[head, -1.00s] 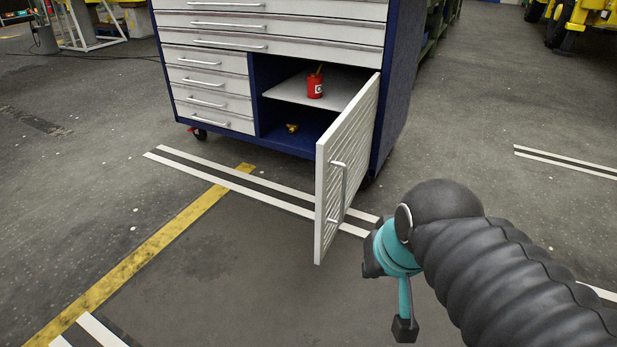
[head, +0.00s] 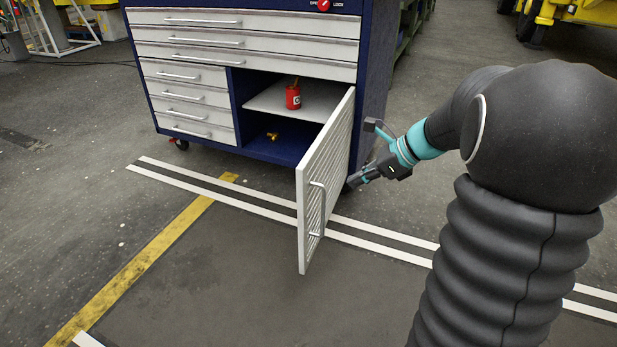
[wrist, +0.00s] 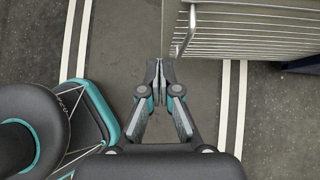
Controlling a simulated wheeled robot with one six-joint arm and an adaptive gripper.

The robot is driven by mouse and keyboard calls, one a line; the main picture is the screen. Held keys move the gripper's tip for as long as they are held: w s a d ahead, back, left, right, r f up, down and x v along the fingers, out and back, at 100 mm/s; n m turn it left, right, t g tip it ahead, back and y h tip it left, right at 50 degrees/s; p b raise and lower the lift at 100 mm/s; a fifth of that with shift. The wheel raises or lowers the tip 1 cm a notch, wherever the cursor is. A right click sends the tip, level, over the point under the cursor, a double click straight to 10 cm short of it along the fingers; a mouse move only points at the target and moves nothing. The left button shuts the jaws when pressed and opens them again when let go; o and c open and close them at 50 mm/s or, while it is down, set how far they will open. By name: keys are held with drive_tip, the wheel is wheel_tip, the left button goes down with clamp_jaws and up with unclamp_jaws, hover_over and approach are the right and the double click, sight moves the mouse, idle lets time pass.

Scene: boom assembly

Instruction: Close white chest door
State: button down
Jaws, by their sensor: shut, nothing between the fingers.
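The white chest door (head: 333,165) stands open, swung out from the right side of the blue chest's lower compartment. Its slatted outer face and vertical bar handle (head: 318,208) face me, with the handle near the free edge. My gripper (head: 352,183) is low, just right of the door on its outer side. In the wrist view, the shut, empty fingers (wrist: 158,68) point forward beside the door (wrist: 255,35), which fills the upper right. I cannot tell whether the fingers touch the door.
The chest has white drawers (head: 240,45) above and at left. A red can (head: 293,97) stands on the compartment shelf (head: 265,100), with a small yellow item (head: 272,136) below. The floor in front is clear, with white and yellow lines (head: 150,265).

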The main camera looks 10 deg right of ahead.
drive_tip(key=b, duration=0.1)
approach(304, 196)
drive_tip(key=x, duration=0.5)
drive_tip(key=shift+s+d+f, duration=0.15)
drive_tip(key=shift+s+f, duration=0.05)
drive_tip(key=shift+f, duration=0.3)
drive_tip(key=shift+w+a, duration=0.3)
drive_tip(key=shift+a, duration=0.2)
